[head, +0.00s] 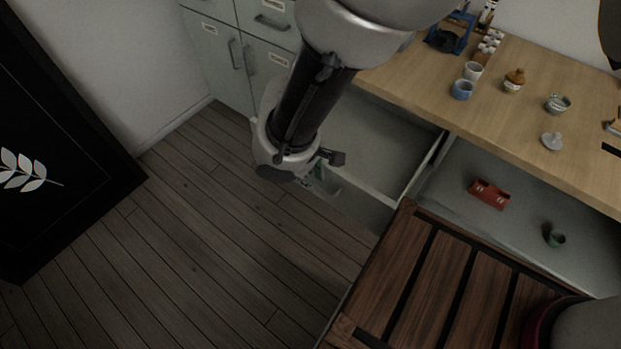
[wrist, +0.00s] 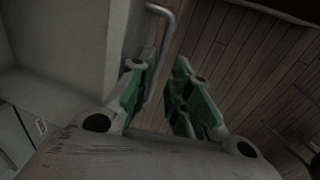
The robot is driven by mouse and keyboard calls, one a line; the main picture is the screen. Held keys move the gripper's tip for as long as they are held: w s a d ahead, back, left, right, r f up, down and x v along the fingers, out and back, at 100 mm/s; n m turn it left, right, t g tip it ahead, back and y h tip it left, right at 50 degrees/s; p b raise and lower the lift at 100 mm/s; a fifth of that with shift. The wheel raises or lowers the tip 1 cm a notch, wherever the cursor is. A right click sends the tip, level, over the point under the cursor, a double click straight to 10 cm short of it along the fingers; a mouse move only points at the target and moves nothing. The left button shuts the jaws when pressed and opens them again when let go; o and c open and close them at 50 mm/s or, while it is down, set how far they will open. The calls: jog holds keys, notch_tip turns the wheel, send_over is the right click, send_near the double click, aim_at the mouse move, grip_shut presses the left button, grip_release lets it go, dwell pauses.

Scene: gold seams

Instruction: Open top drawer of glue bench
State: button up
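The glue bench (head: 520,80) has a light wood top. Its grey top drawer (head: 385,140) stands pulled out, its empty-looking inside showing below the worktop. My gripper (head: 325,170) is low at the drawer's front, partly hidden by my arm. In the wrist view, the bent grey metal drawer handle (wrist: 168,50) reaches down between the green-padded fingers of my gripper (wrist: 165,90), close to the left finger. A gap shows between the handle and the right finger. The fingers are apart and do not clamp the handle. The drawer front (wrist: 90,45) is at the left there.
Cups (head: 463,89), jars and a blue stand (head: 450,32) are on the worktop. A slatted wood surface (head: 410,290) is near the drawer's right corner. Floor (head: 200,230) at left is clear.

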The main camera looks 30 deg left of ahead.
notch_tip(320, 180, up, 8)
jog(key=s, duration=0.1)
jog(key=shift+s+r, duration=0.2)
jog(key=shift+s, duration=0.15)
